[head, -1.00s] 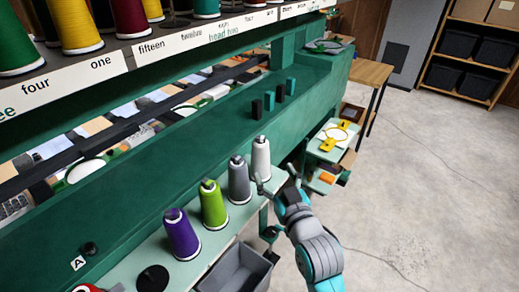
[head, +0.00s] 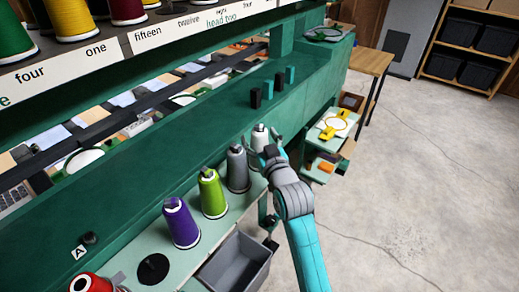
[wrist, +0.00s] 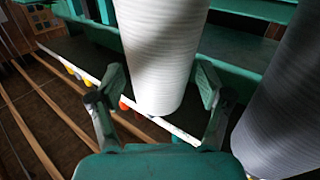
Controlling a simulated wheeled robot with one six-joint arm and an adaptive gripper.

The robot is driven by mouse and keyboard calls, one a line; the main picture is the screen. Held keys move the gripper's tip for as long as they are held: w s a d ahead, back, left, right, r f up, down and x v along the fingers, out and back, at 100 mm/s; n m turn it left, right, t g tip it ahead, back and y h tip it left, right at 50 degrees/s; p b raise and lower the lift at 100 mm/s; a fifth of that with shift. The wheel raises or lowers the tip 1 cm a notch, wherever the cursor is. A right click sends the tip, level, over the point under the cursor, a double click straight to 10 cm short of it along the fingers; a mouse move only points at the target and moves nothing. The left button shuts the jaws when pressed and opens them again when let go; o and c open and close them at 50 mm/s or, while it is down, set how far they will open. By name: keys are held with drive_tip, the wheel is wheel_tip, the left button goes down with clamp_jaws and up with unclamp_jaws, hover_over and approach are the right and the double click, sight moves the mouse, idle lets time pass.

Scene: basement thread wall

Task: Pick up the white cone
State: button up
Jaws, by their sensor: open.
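The white cone (head: 259,138) stands upright at the far end of the row of thread cones on the pale green shelf (head: 219,231). My gripper (head: 262,142) is at the white cone, and my gripper and arm hide its lower part in the head view. In the wrist view the white cone (wrist: 162,55) fills the upper middle, between the two fingers of my open gripper (wrist: 160,95). I cannot tell whether either finger touches it. The grey cone (head: 238,168) stands close beside it, and in the wrist view it is at the right (wrist: 285,110).
A green cone (head: 212,193) and a purple cone (head: 182,222) continue the row. A grey bin (head: 238,263) hangs below the shelf. The green machine wall (head: 150,150) rises behind the cones. Open concrete floor (head: 400,190) lies to the right.

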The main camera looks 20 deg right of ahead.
drive_tip(key=shift+w, duration=0.15)
drive_tip(key=c, duration=1.3)
drive_tip(key=shift+c, duration=0.2)
drive_tip(key=shift+r, duration=0.1)
wheel_tip(320, 180, up, 10)
drive_tip(key=shift+f, duration=0.1)
